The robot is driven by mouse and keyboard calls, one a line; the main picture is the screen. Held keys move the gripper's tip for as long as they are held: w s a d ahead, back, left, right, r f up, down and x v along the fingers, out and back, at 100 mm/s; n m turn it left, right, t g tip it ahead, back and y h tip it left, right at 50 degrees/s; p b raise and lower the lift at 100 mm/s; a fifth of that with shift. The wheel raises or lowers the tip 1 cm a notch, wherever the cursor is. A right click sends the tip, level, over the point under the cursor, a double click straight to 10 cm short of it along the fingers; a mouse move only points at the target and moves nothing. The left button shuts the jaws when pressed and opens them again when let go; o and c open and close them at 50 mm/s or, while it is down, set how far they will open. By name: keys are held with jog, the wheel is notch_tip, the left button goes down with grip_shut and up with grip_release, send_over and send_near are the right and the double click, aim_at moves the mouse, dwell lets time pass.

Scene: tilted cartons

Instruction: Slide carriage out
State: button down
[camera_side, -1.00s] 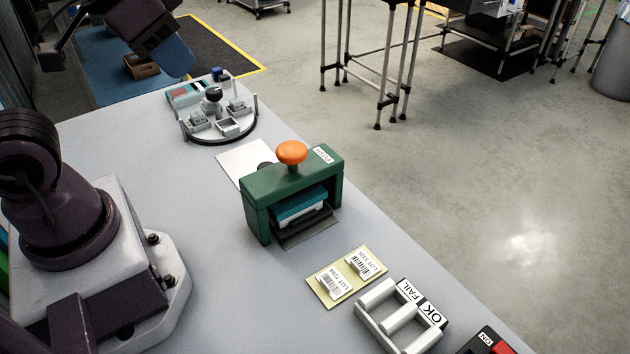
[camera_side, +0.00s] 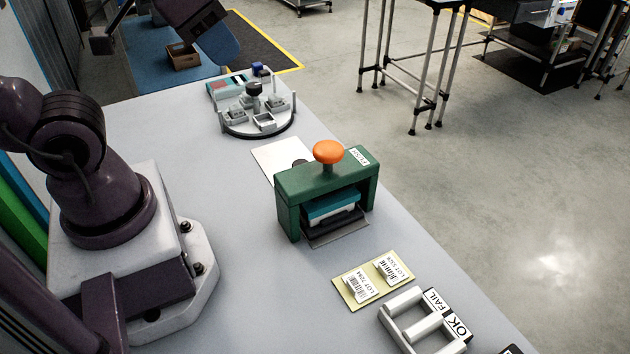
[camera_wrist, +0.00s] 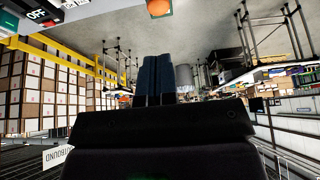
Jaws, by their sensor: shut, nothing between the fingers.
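A green press frame (camera_side: 290,205) with an orange knob (camera_side: 328,151) on top stands on the grey bench in the side view. Under its arch sits a carriage (camera_side: 333,208) with a teal block, a white layer below and a dark plate at its front. Part of the carriage is hidden inside the frame. My gripper (camera_wrist: 155,62) shows in the wrist view with its two dark blue fingers together and nothing between them. It points out at the hall, away from the press. The side view shows no gripper fingers.
A round fixture (camera_side: 258,118) stands behind the press, with a white sheet (camera_side: 280,155) between. In front lie a yellow label card (camera_side: 373,280) and a grey OK/FAIL tray (camera_side: 420,322). The bench's right edge drops to open floor. An OFF switch (camera_wrist: 38,14) shows in the wrist view.

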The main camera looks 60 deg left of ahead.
dwell(0.4)
jog(key=c, duration=1.6)
grip_release()
jog(key=o, duration=0.4)
jog(key=shift+w+a+f, duration=0.1)
jog(key=shift+a+f, duration=0.05)
jog(key=shift+f, duration=0.15)
jog(key=shift+c, duration=0.2)
jog(key=o, duration=0.7)
jog(key=f+g, duration=0.1)
jog(key=w+a+f+g, duration=0.1)
jog(key=shift+w+a+f+n, duration=0.1)
jog(key=shift+w+f+n, duration=0.2)
jog(key=shift+n, duration=0.1)
jog(key=shift+c, duration=0.2)
jog(key=n+g, duration=0.2)
jog(key=g, duration=0.2)
send_over(301, 161)
notch_tip(301, 161, down, 16)
jog(key=f, duration=0.8)
jog(key=d+f, duration=0.1)
jog(key=f, duration=0.3)
jog(key=shift+s+f, duration=0.15)
jog(key=shift+s, duration=0.1)
